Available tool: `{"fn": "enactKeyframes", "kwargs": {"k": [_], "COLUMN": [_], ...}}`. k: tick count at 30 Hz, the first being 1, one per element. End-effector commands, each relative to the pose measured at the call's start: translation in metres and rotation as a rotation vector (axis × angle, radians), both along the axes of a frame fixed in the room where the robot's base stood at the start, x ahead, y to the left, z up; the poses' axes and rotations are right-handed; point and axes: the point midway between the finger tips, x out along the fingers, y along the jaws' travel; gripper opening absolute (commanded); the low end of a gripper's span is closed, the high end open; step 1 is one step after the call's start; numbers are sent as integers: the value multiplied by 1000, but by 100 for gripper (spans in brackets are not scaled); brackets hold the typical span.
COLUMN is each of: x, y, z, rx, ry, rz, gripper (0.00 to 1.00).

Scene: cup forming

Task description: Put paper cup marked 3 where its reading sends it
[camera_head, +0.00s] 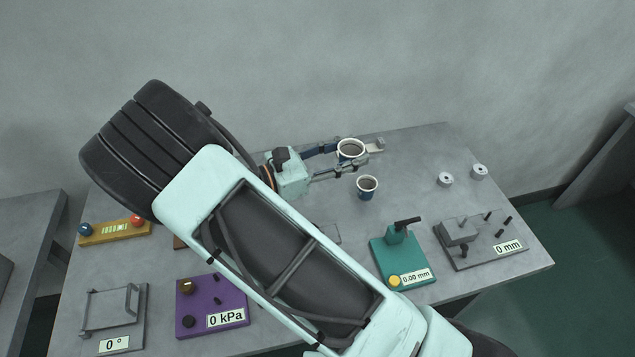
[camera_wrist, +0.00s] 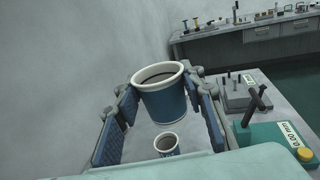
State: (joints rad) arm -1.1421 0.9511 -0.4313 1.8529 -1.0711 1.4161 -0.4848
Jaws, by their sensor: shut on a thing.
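My gripper (camera_head: 345,158) is shut on a blue paper cup (camera_head: 351,148) with a white rim, held upright between the two fingers. The held cup also shows in the wrist view (camera_wrist: 163,95), between the blue finger pads. I cannot read a number on it. A second blue-and-white paper cup (camera_head: 367,188) stands upright on the table near the gripper. In the wrist view this second cup (camera_wrist: 167,144) shows below the held one; the mark on its side is too small to read.
A teal gauge (camera_head: 383,264) reads 0.00 mm, a grey device (camera_head: 480,242) reads 0 mm, a purple box (camera_head: 205,303) reads 0 kPa, and a grey frame plate (camera_head: 110,312) reads 0°. A yellow bar (camera_head: 105,234) with coloured balls lies left. Two metal cylinders (camera_head: 446,179) stand right. My arm hides the table's middle.

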Motion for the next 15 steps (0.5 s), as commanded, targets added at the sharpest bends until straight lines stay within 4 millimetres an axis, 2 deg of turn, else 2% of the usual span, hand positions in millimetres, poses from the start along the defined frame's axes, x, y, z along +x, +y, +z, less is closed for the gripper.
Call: {"fn": "enactKeyframes", "kwargs": {"k": [3, 5, 12, 15], "x": [15, 19, 24, 25], "y": [32, 40, 51, 52], "z": [-21, -33, -90, -108], "rx": [-4, -5, -7, -6], "ry": [1, 2, 2, 2], "rz": [112, 142, 180, 184], "gripper": [25, 25, 25, 25]}}
